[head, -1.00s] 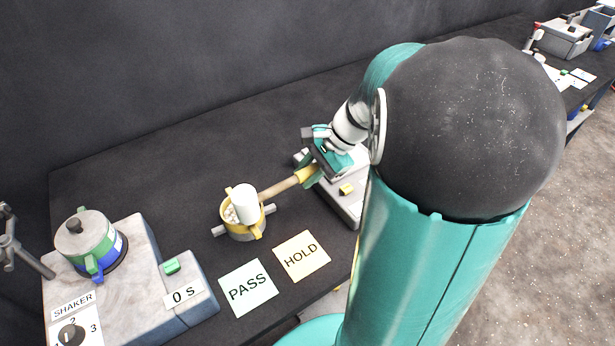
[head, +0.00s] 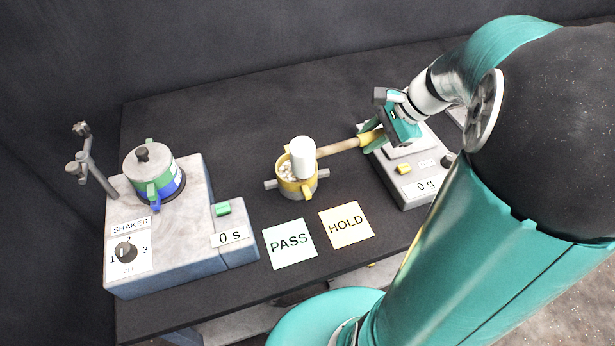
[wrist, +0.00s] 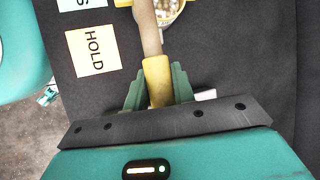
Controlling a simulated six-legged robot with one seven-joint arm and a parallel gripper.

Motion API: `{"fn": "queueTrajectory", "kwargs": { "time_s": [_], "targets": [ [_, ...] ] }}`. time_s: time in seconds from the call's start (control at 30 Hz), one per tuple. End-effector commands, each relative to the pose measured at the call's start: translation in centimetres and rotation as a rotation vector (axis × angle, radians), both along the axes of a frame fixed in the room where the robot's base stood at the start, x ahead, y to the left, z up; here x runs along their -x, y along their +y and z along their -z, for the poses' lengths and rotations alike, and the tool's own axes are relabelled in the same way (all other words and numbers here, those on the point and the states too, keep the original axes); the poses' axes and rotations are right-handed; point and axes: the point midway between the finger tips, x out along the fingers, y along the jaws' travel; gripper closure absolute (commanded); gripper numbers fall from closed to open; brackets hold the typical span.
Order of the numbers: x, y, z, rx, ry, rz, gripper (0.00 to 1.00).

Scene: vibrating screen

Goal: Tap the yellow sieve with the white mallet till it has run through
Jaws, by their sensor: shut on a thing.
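The yellow sieve (head: 309,186) stands on the dark bench with pale lumps (head: 287,172) in it. The white mallet has a cylindrical white head (head: 303,157), a wooden handle (head: 338,146) and a yellow grip. My gripper (head: 371,138) is shut on the yellow grip, to the right of the sieve. The mallet head is at the sieve's rim; whether it touches I cannot tell. In the wrist view my green fingers (wrist: 158,88) close on the yellow grip (wrist: 157,80), and the sieve (wrist: 172,14) is cut off at the top.
A shaker (head: 190,240) with stacked green, white and blue sieves (head: 153,178) stands at left, its display reading 0 s. PASS (head: 289,243) and HOLD (head: 346,224) cards lie in front of the sieve. A scale (head: 408,185) reading 0 g stands at right, close to my gripper.

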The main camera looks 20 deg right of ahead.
Motion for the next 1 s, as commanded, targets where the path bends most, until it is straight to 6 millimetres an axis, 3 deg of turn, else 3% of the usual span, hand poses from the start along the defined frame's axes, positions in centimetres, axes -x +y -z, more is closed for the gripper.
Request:
{"fn": "queueTrajectory", "kwargs": {
  "time_s": [0.17, 0.5, 1.0],
  "targets": [
    [0.0, 0.0, 0.4, -0.002, 0.0, 0.0, 1.0],
    [0.0, 0.0, 5.3, -0.003, 0.003, 0.001, 1.0],
    [-0.1, 0.0, 0.9, 0.001, -0.004, -0.001, 1.0]
  ]
}}
